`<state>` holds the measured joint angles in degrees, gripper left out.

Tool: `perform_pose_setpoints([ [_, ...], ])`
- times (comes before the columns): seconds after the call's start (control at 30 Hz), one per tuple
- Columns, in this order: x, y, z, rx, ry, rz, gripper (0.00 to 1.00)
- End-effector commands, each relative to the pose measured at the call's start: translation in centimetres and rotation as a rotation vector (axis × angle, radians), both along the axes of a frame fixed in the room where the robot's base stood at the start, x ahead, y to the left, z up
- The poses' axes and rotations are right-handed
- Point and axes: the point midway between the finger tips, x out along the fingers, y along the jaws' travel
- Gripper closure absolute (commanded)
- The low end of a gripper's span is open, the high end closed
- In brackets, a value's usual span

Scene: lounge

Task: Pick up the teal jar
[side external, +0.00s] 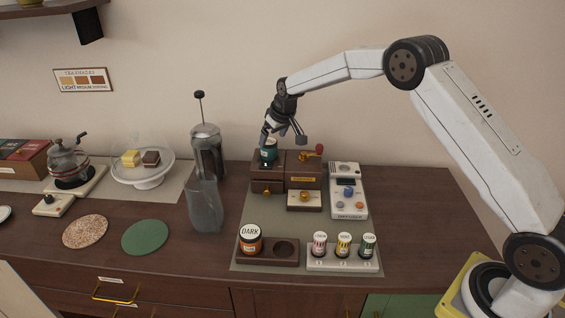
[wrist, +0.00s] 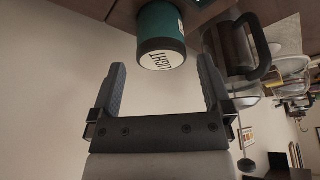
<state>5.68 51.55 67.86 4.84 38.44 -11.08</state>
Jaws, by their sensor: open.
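The teal jar (side external: 269,151) stands upright on the left part of a brown wooden box unit (side external: 268,176) in the side external view. In the wrist view the jar (wrist: 162,27) shows its teal side and a pale round end lettered "LIGHT". My gripper (side external: 285,138) is open and empty, close above and around the upper right of the jar; the exact gap is hard to tell. In the wrist view my gripper (wrist: 160,75) has its two fingers spread wide, with the jar beyond the fingertips, between their lines and apart from them.
An orange jar marked "DARK" (side external: 250,240) sits in a wooden tray (side external: 286,262) at the front. Several small jars stand in a pale rack (side external: 343,262). A white device (side external: 346,209) is right of the box. A French press (side external: 208,152) and glass pitcher (side external: 205,208) stand left.

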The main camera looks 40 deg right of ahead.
Motion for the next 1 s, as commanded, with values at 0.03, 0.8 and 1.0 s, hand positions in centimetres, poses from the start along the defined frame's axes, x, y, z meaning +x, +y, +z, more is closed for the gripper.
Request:
perform_pose_setpoints([
  [0.03,0.1,0.0,-0.2,0.000,0.000,0.000,0.00],
  [0.8,1.7,0.2,-4.4,0.001,-0.001,0.001,0.00],
  [1.0,2.0,0.2,-5.1,0.001,-0.002,0.001,0.00],
])
